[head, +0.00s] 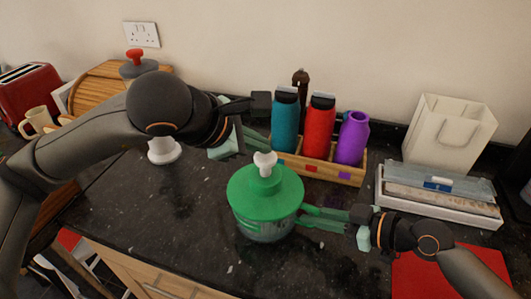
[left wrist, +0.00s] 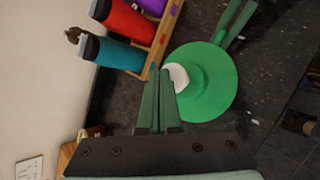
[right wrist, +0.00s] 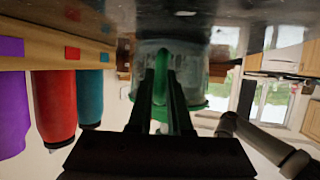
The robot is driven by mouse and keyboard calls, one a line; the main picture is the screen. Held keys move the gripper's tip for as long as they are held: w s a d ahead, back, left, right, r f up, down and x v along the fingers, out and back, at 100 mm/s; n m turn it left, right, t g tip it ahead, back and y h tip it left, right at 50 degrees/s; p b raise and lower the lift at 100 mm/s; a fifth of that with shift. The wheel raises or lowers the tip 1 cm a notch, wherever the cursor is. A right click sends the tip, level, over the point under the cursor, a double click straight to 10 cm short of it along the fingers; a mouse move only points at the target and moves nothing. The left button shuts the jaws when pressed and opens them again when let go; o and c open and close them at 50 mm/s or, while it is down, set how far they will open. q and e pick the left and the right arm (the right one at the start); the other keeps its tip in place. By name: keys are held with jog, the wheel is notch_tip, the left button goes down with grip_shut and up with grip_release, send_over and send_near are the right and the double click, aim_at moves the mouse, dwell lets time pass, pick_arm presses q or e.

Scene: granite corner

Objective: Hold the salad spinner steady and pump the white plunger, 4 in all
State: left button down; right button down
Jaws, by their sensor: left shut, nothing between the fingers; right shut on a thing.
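The salad spinner has a green lid (head: 255,190) and a clear bowl (head: 262,232), and stands upright on the dark counter. Its white plunger (head: 265,163) sticks up from the lid's centre and also shows in the left wrist view (left wrist: 177,76). My left gripper (head: 262,145) is shut and empty, its tips close to the plunger; I cannot tell if they touch it. My right gripper (head: 308,216) is shut on the spinner's green handle (right wrist: 161,75) at the bowl's right side. The fingers partly hide the handle.
Behind the spinner a wooden crate (head: 345,177) holds teal, red and purple bottles. A white tray (head: 440,205) and paper bag (head: 447,135) stand right, a red mat (head: 420,278) at front right. A white stand (head: 163,151) is at left.

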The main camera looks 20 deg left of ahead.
aim_at(260, 158)
pick_arm(q)
jog(key=shift+f, duration=1.55)
pick_arm(e)
jog(key=shift+r, duration=0.1)
dwell(0.8)
pick_arm(q)
jog(key=shift+r, duration=2.05)
jog(key=shift+r, duration=0.1)
jog(key=shift+r, duration=2.45)
pick_arm(e)
jog(key=c, duration=0.8)
grip_release()
jog(key=shift+o, duration=0.2)
jog(key=shift+d, duration=0.15)
